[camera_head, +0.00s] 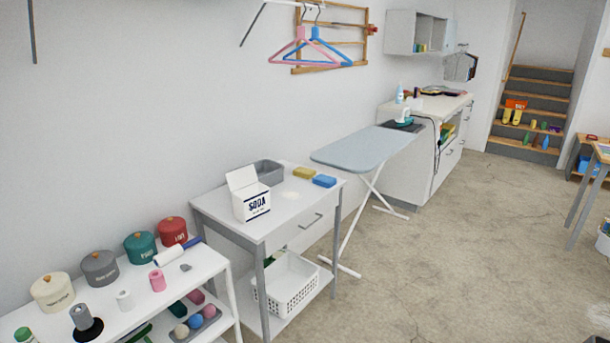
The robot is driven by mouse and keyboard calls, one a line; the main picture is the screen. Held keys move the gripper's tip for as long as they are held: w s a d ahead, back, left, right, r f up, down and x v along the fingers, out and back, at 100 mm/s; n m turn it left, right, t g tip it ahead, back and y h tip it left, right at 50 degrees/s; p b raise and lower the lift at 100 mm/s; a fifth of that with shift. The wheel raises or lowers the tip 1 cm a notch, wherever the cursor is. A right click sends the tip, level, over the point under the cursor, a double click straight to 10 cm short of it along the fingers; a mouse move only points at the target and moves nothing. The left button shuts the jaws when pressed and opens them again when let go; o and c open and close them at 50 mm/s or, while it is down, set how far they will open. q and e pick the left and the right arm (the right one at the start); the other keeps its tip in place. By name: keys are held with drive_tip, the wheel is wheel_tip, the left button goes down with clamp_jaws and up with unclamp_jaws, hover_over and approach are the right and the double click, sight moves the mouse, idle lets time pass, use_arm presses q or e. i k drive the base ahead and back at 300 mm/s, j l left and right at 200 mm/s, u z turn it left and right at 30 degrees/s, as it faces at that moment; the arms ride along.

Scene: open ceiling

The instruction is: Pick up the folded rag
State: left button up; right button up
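I cannot tell for certain which item is the folded rag. On the white table with a drawer (258,226), a small flat yellow item (304,173) and a flat blue item (324,181) lie near the back right edge. They could be sponges or folded cloths. A faint pale patch (298,197) lies in front of them, too indistinct to name. A white SODA box (249,196) with its flap up stands to their left, before a grey bin (267,172). Neither of my grippers is in view.
A white shelf (210,262) with several lidded canisters stands at the lower left. A white basket (287,284) sits below the table. An ironing board (365,147) stands beyond the table, near a counter (410,165).

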sight(307, 173)
drive_tip(key=i+l+u, duration=0.15)
drive_tip(key=u, duration=0.35)
drive_tip(key=i+l+u, duration=0.15)
drive_tip(key=l, duration=0.2)
drive_tip(key=i+l+u, duration=0.1)
drive_tip(key=l, duration=0.25)
drive_tip(key=i+l+u, duration=0.25)
drive_tip(key=l, duration=0.5)
drive_tip(key=i+l+u, duration=0.15)
drive_tip(key=l, duration=0.25)
drive_tip(key=i+j, duration=0.05)
